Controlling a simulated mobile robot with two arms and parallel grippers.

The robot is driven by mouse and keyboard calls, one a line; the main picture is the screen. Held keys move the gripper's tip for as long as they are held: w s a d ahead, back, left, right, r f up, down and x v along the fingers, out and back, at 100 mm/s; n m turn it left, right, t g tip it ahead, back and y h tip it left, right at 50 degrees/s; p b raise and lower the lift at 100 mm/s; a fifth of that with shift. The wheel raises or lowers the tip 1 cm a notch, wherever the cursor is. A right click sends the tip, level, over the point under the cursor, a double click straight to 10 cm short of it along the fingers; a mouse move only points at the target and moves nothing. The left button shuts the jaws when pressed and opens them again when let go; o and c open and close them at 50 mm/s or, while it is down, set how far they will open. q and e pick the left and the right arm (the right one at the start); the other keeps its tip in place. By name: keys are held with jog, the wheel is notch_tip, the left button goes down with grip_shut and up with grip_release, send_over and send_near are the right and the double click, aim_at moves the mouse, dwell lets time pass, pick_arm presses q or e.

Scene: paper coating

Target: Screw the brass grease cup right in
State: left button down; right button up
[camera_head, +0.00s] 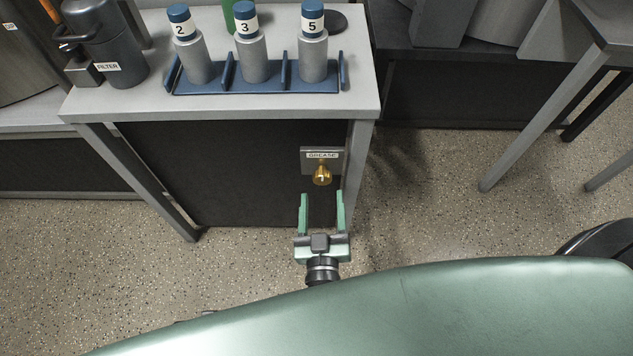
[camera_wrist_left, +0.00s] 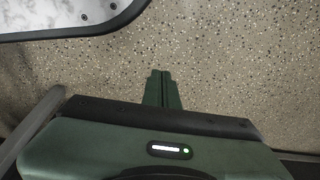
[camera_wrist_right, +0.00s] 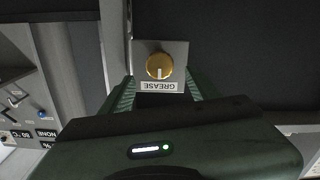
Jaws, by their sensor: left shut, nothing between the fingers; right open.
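The brass grease cup (camera_head: 322,175) sits on a grey plate labelled GREASE (camera_head: 309,163) on the dark front panel of the bench. In the right wrist view the round brass cup (camera_wrist_right: 159,66) shows a pale mark on its face, with the label upside down below it. My right gripper (camera_head: 321,198) is open, its two green fingers pointing at the cup from just in front. The fingers look apart from the cup, one to each side in the right wrist view. My left gripper (camera_wrist_left: 163,74) is shut and empty above the speckled floor.
A blue rack (camera_head: 258,80) with bottles numbered 2, 3 and 5 stands on the bench top (camera_head: 150,102). A filter canister (camera_head: 112,45) is at the left. A bench leg (camera_head: 357,165) stands close right of the grease plate. The floor in front is clear.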

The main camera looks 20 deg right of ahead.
aim_at(322, 181)
jog(key=x, duration=0.6)
jog(key=shift+w, duration=0.1)
grip_shut()
pick_arm(q)
jog(key=shift+w+r, duration=0.5)
jog(key=shift+r, duration=0.4)
